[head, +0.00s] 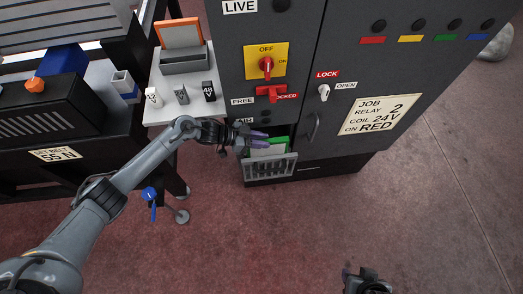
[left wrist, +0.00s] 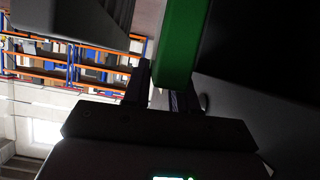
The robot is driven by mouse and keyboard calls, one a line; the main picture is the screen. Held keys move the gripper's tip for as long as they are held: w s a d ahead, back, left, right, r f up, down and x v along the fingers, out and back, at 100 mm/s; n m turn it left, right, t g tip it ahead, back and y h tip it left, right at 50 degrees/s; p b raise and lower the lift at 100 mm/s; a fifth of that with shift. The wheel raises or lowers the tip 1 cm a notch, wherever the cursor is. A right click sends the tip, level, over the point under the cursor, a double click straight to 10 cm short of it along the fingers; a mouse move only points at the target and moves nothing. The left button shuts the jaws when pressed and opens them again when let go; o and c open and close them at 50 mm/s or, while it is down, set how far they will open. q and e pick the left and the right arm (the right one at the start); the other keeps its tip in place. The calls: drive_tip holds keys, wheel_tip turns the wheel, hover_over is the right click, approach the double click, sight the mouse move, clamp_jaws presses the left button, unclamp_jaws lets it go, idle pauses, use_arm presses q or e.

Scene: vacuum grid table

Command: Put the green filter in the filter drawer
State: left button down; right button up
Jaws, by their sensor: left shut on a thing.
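The green filter (head: 282,143) is at the mouth of the filter drawer (head: 270,166), low on the grey cabinet; the drawer is pulled open and has a grille front. My left gripper (head: 262,139) is shut on the filter, just above the drawer's front. In the left wrist view the filter (left wrist: 181,40) is a green bar running up from between the fingers of the left gripper (left wrist: 158,88). The filter's lower part is hidden, so I cannot tell how deep it sits. My right gripper (head: 366,280) is at the bottom edge, partly cut off; its jaws are unclear.
The cabinet carries a yellow plate with a red rotary switch (head: 266,66), a red slide (head: 268,92) and a door handle (head: 314,127). A white side shelf (head: 178,108) with small relay blocks stands left of it. The floor (head: 270,235) in front is clear.

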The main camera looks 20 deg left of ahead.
sight(267, 151)
use_arm(q)
drive_tip(key=shift+f, duration=0.35)
drive_tip(key=shift+a+f+b, duration=0.1)
drive_tip(key=shift+f+b, duration=0.3)
drive_tip(key=shift+b, duration=0.1)
wheel_tip(267, 151, down, 3)
drive_tip(key=b, duration=0.2)
drive_tip(key=shift+b, duration=0.4)
drive_tip(key=shift+r, duration=0.1)
